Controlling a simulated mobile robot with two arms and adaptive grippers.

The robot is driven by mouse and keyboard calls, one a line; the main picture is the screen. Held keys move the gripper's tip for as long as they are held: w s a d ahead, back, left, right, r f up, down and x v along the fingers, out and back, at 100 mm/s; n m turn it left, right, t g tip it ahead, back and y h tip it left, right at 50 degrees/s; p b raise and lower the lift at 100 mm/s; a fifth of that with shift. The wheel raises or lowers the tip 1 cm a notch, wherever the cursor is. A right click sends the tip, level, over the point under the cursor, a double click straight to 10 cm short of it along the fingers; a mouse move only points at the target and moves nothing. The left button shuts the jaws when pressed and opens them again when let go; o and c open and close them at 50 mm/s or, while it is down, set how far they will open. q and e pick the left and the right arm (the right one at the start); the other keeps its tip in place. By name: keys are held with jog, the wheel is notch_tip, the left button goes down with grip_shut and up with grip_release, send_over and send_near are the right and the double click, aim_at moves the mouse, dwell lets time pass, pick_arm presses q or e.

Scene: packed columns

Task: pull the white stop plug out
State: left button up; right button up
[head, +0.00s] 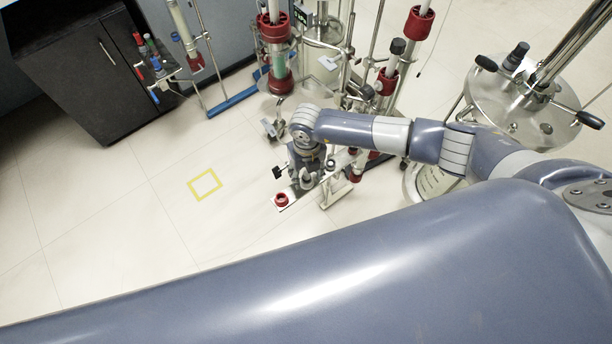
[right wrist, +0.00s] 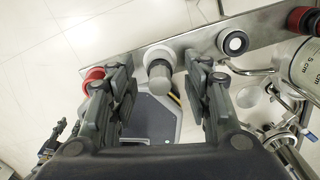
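In the right wrist view, a pale plug (right wrist: 164,83) with a rounded end sits in a white collar (right wrist: 158,55) on a metal rail (right wrist: 196,42). My right gripper (right wrist: 158,75) is open, with one finger on each side of the plug. Gaps show between the fingers and the plug, so it does not appear gripped. In the head view my right gripper (head: 307,180) points down over the rail, and I cannot clearly make out the plug there. My left gripper is not in view.
A red collar (head: 281,200) sits at the rail's near end. Glass columns with red fittings (head: 275,85) stand behind. A steel vessel (head: 520,100) stands right. Floor at left is clear around a yellow square (head: 204,185).

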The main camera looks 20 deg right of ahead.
grip_shut()
jog(key=shift+r+p, duration=0.6)
jog(key=shift+r, duration=0.1)
dwell(0.4)
jog(key=shift+r+p, duration=2.6)
jog(key=shift+r, duration=0.5)
